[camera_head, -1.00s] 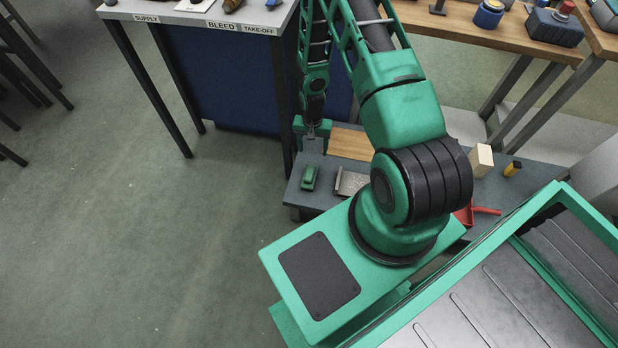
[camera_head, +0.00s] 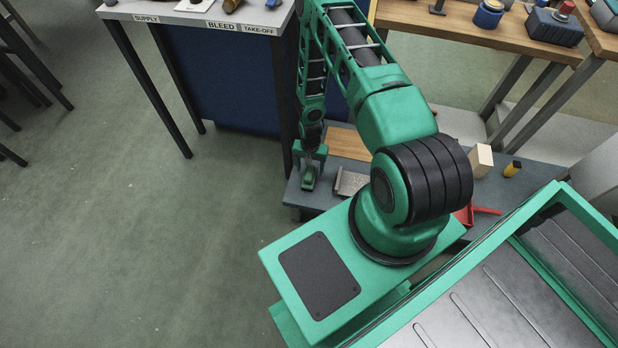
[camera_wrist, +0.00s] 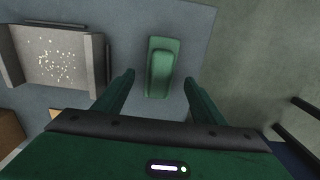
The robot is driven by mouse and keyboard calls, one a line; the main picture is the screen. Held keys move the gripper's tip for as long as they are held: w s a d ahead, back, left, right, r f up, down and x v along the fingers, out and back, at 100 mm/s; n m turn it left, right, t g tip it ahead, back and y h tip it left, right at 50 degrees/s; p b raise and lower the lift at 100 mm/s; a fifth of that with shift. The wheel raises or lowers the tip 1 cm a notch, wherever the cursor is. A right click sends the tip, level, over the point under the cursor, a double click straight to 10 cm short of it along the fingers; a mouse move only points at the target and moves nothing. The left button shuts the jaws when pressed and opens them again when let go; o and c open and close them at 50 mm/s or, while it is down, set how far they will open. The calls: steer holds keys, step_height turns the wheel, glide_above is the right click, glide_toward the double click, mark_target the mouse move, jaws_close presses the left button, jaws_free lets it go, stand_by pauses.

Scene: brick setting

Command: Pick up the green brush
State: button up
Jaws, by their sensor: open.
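The green brush (camera_wrist: 162,68) lies on a low grey bench top. In the wrist view it is a small green block with a raised back, just ahead of and between my two fingers. My gripper (camera_wrist: 160,88) is open, with one finger on each side of the line of the brush and nothing held. In the head view my gripper (camera_head: 310,170) hangs over the brush (camera_head: 309,182) and hides part of it. I cannot tell the exact height between fingertips and brush.
A grey metal tray (camera_wrist: 62,58) with pale crumbs lies beside the brush; it also shows in the head view (camera_head: 350,183). The low bench (camera_head: 322,200) also bears a wooden board (camera_head: 347,144), a pale block (camera_head: 481,160), a yellow-black item (camera_head: 512,168) and a red dustpan-like thing (camera_head: 476,213).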

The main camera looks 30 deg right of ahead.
mark_target(309, 171)
steer(key=shift+a+f, duration=0.1)
steer(key=shift+f, duration=1.75)
steer(key=shift+c, duration=0.3)
steer(key=c, duration=1.2)
steer(key=shift+r, duration=0.9)
step_height(309, 171, up, 3)
steer(key=shift+f, duration=0.15)
steer(key=s+a+r, duration=0.4)
steer(key=s+a, duration=0.1)
steer(key=s+a+r, duration=0.2)
steer(key=s+a, duration=0.1)
steer(key=shift+s+a+r, duration=0.15)
steer(key=shift+r, duration=0.15)
